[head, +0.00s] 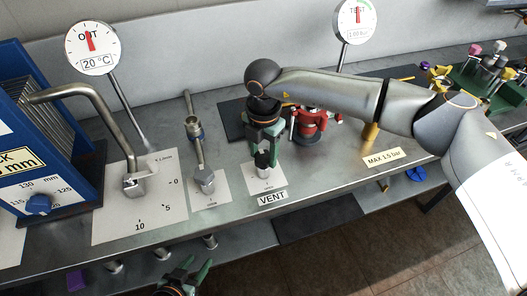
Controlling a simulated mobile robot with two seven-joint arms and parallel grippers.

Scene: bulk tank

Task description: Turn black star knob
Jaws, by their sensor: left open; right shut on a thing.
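The black star knob (263,160) stands on a small white plate (268,181) behind the VENT label (272,198) on the metal bench. My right gripper (265,150) reaches down over it with green fingers and is shut on it. The fingers and wrist hide part of the knob, so its turn angle cannot be read. My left gripper (187,272) is at the bottom edge of the head view, in front of the bench and well away from the knob. It is open and empty.
Left of the knob stand a valve (203,180) and a bent metal lever (135,185) on a scale plate. A red valve (308,124) is close behind my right gripper. A blue cabinet (45,140) stands at the left. Two dial gauges (92,47) rise at the back.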

